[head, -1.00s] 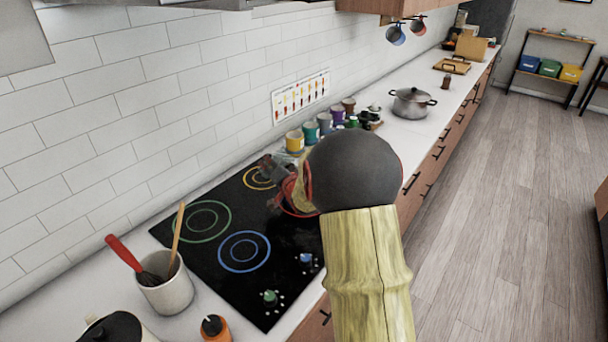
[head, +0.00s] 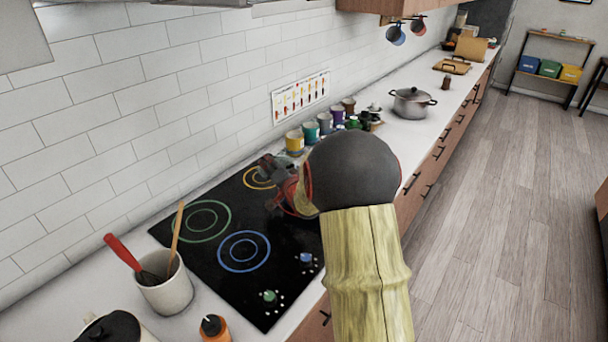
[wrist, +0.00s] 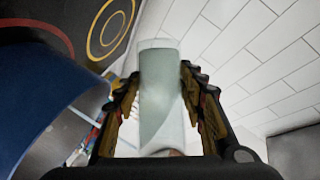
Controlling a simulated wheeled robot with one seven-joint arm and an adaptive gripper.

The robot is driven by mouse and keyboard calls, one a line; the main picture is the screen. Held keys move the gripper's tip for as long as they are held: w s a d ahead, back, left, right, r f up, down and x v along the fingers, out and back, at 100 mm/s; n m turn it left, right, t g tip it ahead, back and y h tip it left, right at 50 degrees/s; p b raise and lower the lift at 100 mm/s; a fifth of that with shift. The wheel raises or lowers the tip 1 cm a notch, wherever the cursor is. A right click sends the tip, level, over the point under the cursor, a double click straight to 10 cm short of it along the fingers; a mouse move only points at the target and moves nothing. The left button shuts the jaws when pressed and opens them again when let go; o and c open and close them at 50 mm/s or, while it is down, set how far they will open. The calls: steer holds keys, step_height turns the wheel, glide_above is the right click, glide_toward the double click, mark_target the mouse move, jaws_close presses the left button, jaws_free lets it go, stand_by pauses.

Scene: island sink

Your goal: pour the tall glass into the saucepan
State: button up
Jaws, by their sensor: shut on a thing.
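My gripper (wrist: 160,92) is shut on a pale, see-through tall glass (wrist: 158,65), which stands out between the two fingers in the wrist view. A large dark blue curved vessel (wrist: 40,110) fills the left of the wrist view, close beside the gripper; I cannot tell for sure that it is the saucepan. In the head view my gripper (head: 275,172) is over the back right part of the black cooktop, mostly hidden by my own arm. The glass cannot be made out there, nor can what stands behind my arm.
The cooktop (head: 215,255) has coloured rings and is bare on its left. A utensil crock (head: 168,288) and an orange bottle (head: 214,329) stand in front of it. Several coloured cups (head: 325,124) line the wall. A grey lidded pot (head: 411,104) stands farther along the counter.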

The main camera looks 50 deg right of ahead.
steer(key=shift+a+f+m+t+b, duration=0.15)
steer(key=shift+m+t+b, duration=0.25)
steer(key=shift+m+b, duration=0.2)
stand_by(0.6)
steer(key=shift+r+m+t, duration=0.4)
steer(key=shift+r+m, duration=0.25)
steer(key=shift+m, duration=0.05)
stand_by(0.6)
steer(key=shift+s+d+f+m+t+b, duration=0.25)
steer(key=shift+s+d+m+b, duration=0.25)
steer(key=shift+d+m, duration=0.25)
stand_by(0.5)
steer(key=shift+s+r+m+t+h, duration=0.15)
steer(key=shift+r+m+t+h, duration=0.25)
steer(key=shift+r+m, duration=0.35)
stand_by(0.4)
